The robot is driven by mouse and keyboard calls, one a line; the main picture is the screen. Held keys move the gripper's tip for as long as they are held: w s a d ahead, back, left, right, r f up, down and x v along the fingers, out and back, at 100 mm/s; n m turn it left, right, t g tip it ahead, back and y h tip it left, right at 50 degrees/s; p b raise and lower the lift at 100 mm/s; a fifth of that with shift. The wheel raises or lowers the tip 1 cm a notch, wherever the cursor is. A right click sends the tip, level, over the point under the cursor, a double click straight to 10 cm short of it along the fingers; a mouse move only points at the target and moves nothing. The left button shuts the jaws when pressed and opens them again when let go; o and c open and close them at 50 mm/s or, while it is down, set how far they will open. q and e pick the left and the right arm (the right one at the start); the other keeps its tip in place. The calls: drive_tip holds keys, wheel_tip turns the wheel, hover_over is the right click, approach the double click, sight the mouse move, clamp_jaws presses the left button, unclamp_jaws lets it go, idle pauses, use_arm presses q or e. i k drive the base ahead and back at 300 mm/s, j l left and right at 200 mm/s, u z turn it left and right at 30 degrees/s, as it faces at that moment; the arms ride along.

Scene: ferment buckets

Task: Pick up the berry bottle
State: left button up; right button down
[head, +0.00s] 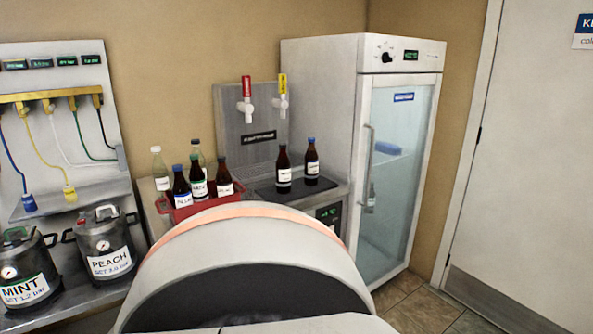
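Two dark brown bottles stand upright on the black mat of the counter below the taps: a black-capped bottle (283,170) and a blue-capped bottle (312,163). The labels are too small to read, so I cannot tell which is the berry bottle. Neither of my grippers is in view.
A tall fridge (374,85) with a closed glass door stands right of the counter. Two taps (265,98) hang above the mat. Kegs marked MINT (30,280) and PEACH (108,250) stand at the left. Open tiled floor (410,300) shows at lower right.

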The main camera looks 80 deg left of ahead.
sight(283, 164)
drive_tip(key=u, duration=2.7)
drive_tip(key=i+l, duration=0.4)
drive_tip(key=l, duration=0.15)
drive_tip(key=i+l+u, duration=0.15)
drive_tip(key=i+l, duration=0.25)
drive_tip(key=l, duration=0.1)
